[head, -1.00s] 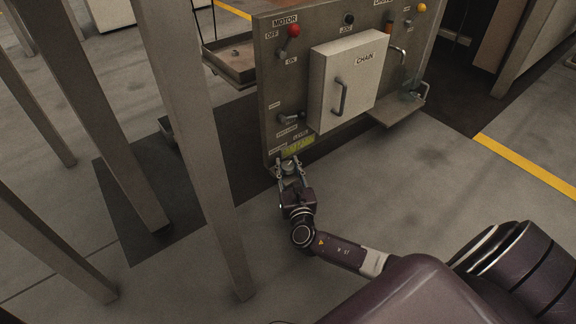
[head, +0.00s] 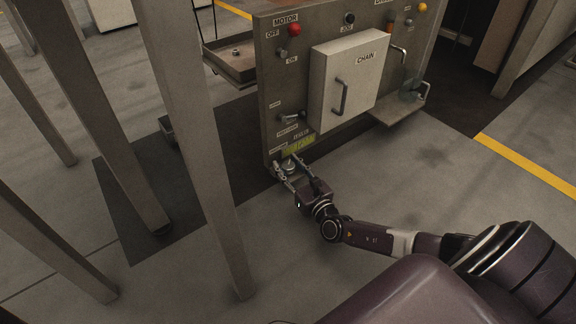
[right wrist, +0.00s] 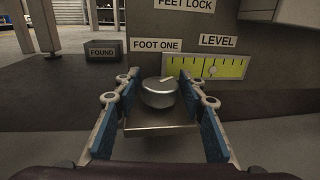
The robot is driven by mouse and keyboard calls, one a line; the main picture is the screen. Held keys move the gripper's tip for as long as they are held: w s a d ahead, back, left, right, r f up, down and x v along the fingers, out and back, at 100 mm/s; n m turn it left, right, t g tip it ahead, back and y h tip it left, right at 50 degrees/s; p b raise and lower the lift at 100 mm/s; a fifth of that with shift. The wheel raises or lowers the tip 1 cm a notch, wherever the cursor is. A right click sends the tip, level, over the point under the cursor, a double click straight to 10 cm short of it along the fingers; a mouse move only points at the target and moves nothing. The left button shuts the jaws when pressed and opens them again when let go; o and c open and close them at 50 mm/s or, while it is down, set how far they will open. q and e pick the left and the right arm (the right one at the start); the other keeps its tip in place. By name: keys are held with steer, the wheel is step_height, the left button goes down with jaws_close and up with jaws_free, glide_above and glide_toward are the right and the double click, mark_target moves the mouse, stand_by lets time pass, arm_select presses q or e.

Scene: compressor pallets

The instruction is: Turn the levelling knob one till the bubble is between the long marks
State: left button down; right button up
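The levelling knob (right wrist: 160,93) is a round metal knob with a pale mark on top, above a small metal ledge (right wrist: 160,123), by the "FOOT ONE" label. It also shows small in the head view (head: 288,167). The yellow-green level gauge (right wrist: 235,66) is right of and behind it, with dark marks and a pale round bubble (right wrist: 212,69) near its middle. My left gripper is not in view.
The panel (head: 273,105) carries a white "CHAIN" box (head: 347,85), a red motor button (head: 295,29) and a feet lock lever (head: 291,117). A tray (head: 230,62) sticks out at its left. A grey post (head: 190,130) stands left of my right arm.

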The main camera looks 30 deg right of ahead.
steer(key=shift+s, duration=0.1)
steer(key=s, duration=1.1)
steer(key=shift+s+a, duration=0.35)
steer(key=shift+s, duration=0.05)
steer(key=shift+s, duration=0.1)
